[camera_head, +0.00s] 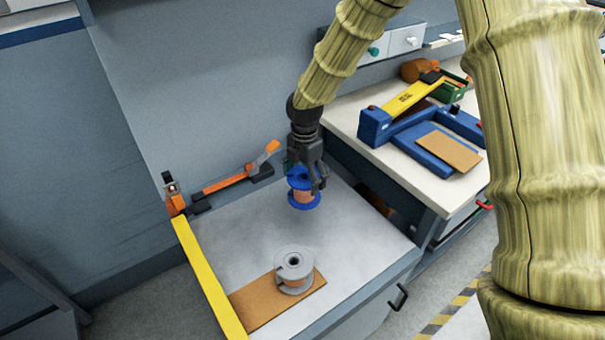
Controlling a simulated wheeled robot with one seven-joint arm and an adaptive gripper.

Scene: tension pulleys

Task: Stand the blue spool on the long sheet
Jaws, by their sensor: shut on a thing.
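The blue spool (304,197) has blue flanges and a copper-coloured winding. It is roughly upright in my gripper (307,178), whose fingers close on its upper part and hide some of it. The spool is over the back right of the grey worktop (235,225); I cannot tell whether its lower flange touches the top. A long brown sheet (252,302) lies flat at the front of this worktop. A grey spool (294,266) with a copper winding stands upright on the sheet's right part. The sheet's left part is bare.
A yellow bar (208,279) edges the worktop's left side, with an orange clamp-like part (222,184) at the back. The worktop between blue spool and long sheet is clear.

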